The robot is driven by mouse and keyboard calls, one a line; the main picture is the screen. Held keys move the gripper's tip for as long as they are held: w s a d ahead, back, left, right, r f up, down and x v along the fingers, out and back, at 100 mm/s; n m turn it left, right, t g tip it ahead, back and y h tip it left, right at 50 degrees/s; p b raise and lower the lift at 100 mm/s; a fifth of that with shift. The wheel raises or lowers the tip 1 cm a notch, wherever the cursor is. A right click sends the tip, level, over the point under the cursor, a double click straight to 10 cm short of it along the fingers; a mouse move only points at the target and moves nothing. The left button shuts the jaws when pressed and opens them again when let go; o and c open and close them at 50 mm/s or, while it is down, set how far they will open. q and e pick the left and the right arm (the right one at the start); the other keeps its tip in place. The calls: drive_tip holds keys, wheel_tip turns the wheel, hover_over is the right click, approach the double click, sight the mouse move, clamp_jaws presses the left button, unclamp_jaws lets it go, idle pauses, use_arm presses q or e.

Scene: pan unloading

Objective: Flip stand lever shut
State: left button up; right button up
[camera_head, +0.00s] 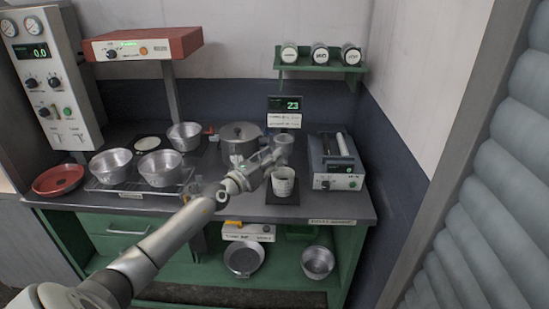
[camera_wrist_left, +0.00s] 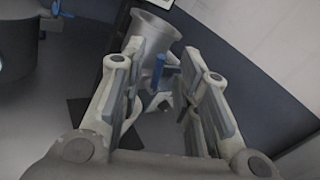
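A grey metal funnel-shaped vessel (camera_head: 284,145) stands above a white cup (camera_head: 284,188), which rests on a dark plate. The vessel (camera_wrist_left: 150,36) also shows in the left wrist view, with a short upright blue lever (camera_wrist_left: 158,68) at its lower end. In the head view my gripper covers the lever's area. My left gripper (camera_head: 268,162) reaches in beside the vessel. In the wrist view this gripper (camera_wrist_left: 163,62) has its fingers spread wide, and the lever appears between them. Whether a finger touches the lever I cannot tell. My right gripper is not in view.
A lidded pot (camera_head: 240,140) stands just left of my left gripper. A grey machine (camera_head: 335,165) is to the right. A display reading 23 (camera_head: 284,105) stands behind. Metal bowls (camera_head: 160,168) and a red pan (camera_head: 58,180) are at left. The bench front right (camera_head: 330,209) is clear.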

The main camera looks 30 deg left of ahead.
use_arm(q)
drive_tip(key=shift+w+d, duration=0.1)
drive_tip(key=shift+w, duration=0.8)
drive_tip(key=shift+c, duration=0.2)
clamp_jaws()
